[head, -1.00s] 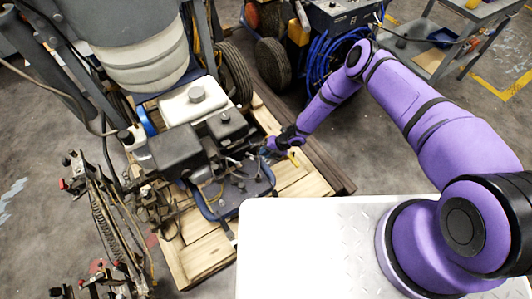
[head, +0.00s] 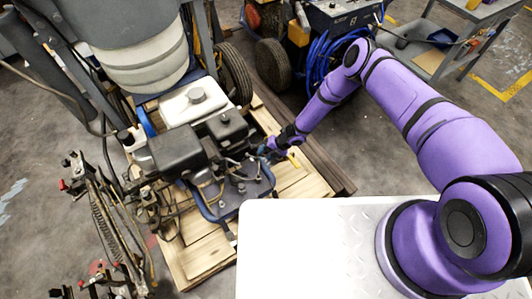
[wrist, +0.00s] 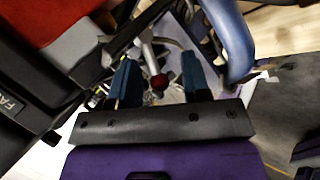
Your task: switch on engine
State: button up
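The line striper's engine (head: 175,150) is a dark block with a black cover, sitting on a wooden pallet in the head view. My gripper (head: 274,150) is low at the engine's right side, near the blue tube frame (head: 262,184). In the wrist view my gripper (wrist: 160,68) is open, with two teal fingers apart. A metal lever (wrist: 147,52) with a dark red ball knob (wrist: 159,82) shows between the fingers, with gaps on both sides. Whether this lever is the engine switch I cannot tell. In the head view the knob is too small to make out.
The blue tube frame (wrist: 232,45) curves close by the right finger in the wrist view. A white fuel tank (head: 193,103) is behind the engine. Pallet boards (head: 300,181) lie under and right of it. Another machine with blue hose (head: 325,60) stands behind.

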jog(key=shift+r, duration=0.1)
jog(key=v, duration=1)
jog(key=shift+d+r, duration=0.2)
jog(key=shift+d, duration=0.05)
